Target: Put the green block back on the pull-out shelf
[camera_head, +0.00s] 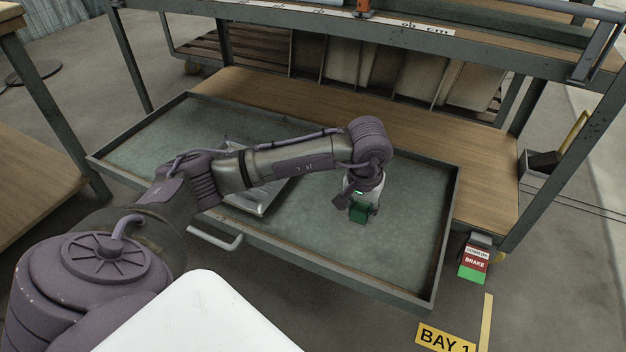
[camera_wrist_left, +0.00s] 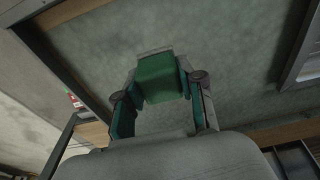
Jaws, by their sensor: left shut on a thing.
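The green block (camera_head: 359,212) is between the fingers of my left gripper (camera_head: 357,204), over the right half of the pull-out shelf (camera_head: 418,217). In the left wrist view the green block (camera_wrist_left: 160,78) sits between the two fingertips, and my left gripper (camera_wrist_left: 160,88) is shut on it. The shelf's grey-green surface lies beneath the block. I cannot tell whether the block touches the surface. The shelf is pulled out, with a raised dark rim and a front handle (camera_head: 218,240). My right gripper is in neither view.
A grey metal tray (camera_head: 262,198) lies on the shelf, partly hidden by my left arm. A wooden deck (camera_head: 400,130) and metal posts (camera_head: 527,107) stand behind the shelf. A red and green brake tag (camera_head: 474,262) hangs at the right. The shelf around the block is clear.

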